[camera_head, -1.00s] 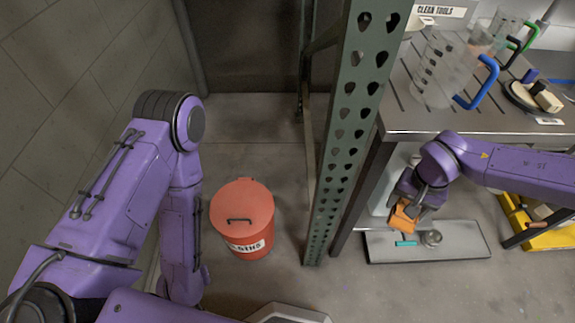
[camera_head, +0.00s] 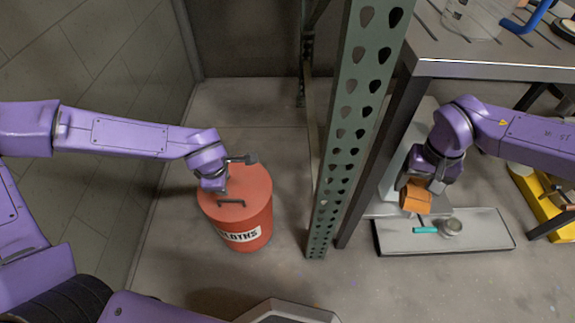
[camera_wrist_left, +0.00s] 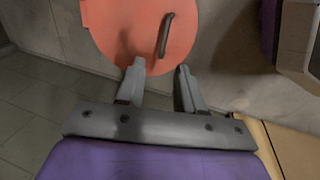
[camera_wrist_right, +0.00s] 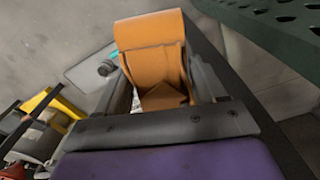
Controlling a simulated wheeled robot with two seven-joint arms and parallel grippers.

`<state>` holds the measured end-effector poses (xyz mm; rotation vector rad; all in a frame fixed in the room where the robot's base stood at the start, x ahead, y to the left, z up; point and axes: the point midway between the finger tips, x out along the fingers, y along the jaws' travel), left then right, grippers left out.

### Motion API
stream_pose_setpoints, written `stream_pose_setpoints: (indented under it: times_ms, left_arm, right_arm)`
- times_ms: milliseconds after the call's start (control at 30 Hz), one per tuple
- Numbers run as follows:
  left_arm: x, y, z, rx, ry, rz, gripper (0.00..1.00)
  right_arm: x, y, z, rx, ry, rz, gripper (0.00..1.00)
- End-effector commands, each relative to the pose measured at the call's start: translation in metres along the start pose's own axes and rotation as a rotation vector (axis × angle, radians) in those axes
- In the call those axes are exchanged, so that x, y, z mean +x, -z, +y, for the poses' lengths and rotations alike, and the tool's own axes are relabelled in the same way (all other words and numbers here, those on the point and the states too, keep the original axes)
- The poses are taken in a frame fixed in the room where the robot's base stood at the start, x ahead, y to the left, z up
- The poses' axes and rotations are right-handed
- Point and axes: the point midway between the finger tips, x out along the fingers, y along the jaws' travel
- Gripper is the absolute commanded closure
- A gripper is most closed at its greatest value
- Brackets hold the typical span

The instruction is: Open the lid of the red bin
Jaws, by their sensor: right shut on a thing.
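The red bin (camera_head: 236,228) stands on the floor left of the green post, with a white label on its front. Its round lid (camera_head: 255,184) lies flat and closed, with a dark bar handle (camera_head: 231,202) on top. In the left wrist view the lid (camera_wrist_left: 120,30) and handle (camera_wrist_left: 166,36) are beyond the fingers. My left gripper (camera_head: 230,172) is over the far side of the lid; its fingers (camera_wrist_left: 159,80) are apart with nothing between them. My right gripper (camera_head: 424,180) is shut on an orange folded thing, perhaps a cloth (camera_head: 415,197), also in the right wrist view (camera_wrist_right: 155,45).
The green perforated post (camera_head: 350,115) stands between the bin and the metal table (camera_head: 480,67). A grey tray (camera_head: 490,232) with a teal-handled tool and a round metal item lies under the right gripper. A yellow bin (camera_head: 545,200) is at far right. Floor around the red bin is clear.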

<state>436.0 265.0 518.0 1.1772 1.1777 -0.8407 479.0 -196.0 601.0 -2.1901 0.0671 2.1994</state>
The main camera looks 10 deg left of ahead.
Motion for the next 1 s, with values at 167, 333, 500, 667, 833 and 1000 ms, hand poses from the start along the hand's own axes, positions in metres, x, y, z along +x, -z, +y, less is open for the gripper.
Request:
stream_pose_setpoints:
  times_ms: [167, 333, 500, 667, 833, 1000]
  left_arm:
    - [0.008, -0.004, -0.003, 0.000, 0.044, -0.033, 0.63]
    - [0.049, -0.005, -0.007, 0.002, 0.046, -0.030, 0.63]
    - [0.089, -0.006, -0.008, 0.002, 0.045, -0.029, 0.63]
    - [0.111, -0.007, -0.009, 0.000, 0.044, -0.029, 0.63]
    - [0.116, -0.008, -0.008, 0.001, 0.042, -0.030, 0.63]
    - [0.116, -0.007, -0.008, 0.001, 0.042, -0.030, 0.63]
  right_arm:
    - [0.007, 0.003, 0.000, -0.060, 0.003, 0.005, 0.59]
    - [0.027, 0.003, 0.000, -0.059, 0.003, 0.005, 0.59]
    - [0.044, 0.003, 0.000, -0.058, 0.004, 0.005, 0.59]
    - [0.052, 0.003, 0.000, -0.057, 0.004, 0.005, 0.59]
    - [0.053, 0.003, 0.000, -0.057, 0.004, 0.005, 0.59]
    - [0.053, 0.003, 0.000, -0.057, 0.004, 0.005, 0.59]
